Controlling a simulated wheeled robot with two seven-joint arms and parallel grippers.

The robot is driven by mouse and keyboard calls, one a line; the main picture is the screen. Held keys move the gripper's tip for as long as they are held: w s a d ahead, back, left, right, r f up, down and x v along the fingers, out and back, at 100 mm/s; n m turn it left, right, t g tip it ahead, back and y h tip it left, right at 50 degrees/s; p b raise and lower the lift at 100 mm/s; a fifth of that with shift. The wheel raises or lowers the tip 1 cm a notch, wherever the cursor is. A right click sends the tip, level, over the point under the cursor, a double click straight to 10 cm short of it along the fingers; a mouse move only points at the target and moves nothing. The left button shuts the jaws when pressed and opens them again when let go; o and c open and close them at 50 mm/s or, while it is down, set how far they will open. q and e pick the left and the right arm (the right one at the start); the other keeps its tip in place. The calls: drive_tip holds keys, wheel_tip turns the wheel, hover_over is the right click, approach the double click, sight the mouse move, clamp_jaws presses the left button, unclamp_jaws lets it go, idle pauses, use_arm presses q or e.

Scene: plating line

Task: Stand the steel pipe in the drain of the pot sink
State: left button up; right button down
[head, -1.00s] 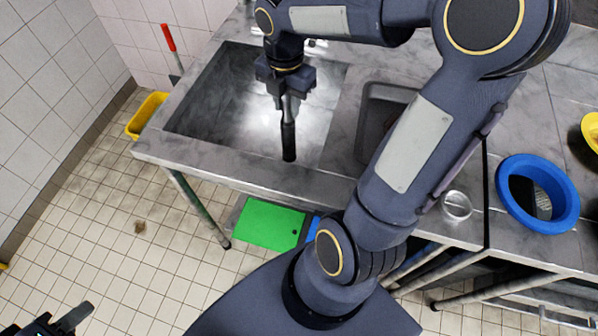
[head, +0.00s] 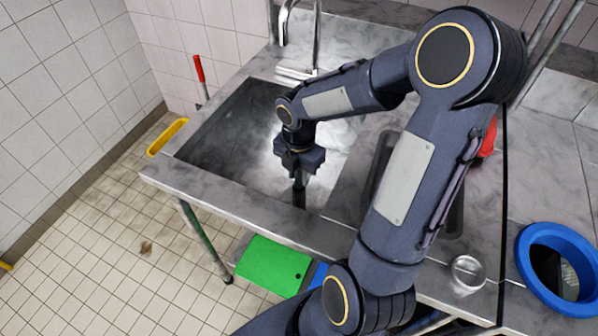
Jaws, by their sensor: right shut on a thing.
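My right gripper (head: 299,167) reaches over the pot sink (head: 222,140) with its fingers pointing down. It is shut on the steel pipe (head: 299,194), which hangs roughly upright below the fingers. The pipe looks dark along its lower part and shows against the right front part of the basin. I cannot tell whether its lower end touches anything. The sink is a wide steel basin in a grey counter. I cannot make out its drain. My left gripper is out of the picture.
A tap (head: 317,40) rises behind the basin. A glass (head: 467,272) and a blue ring-shaped object (head: 528,262) lie on the counter at right. A red thing (head: 489,138) is partly hidden by my arm. A green board (head: 272,266) and a yellow bucket (head: 166,137) are lower down.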

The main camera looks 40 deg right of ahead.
drive_tip(key=shift+f, duration=0.2)
drive_tip(key=c, duration=1.1)
unclamp_jaws()
drive_tip(key=shift+c, duration=0.2)
drive_tip(key=shift+r, duration=0.15)
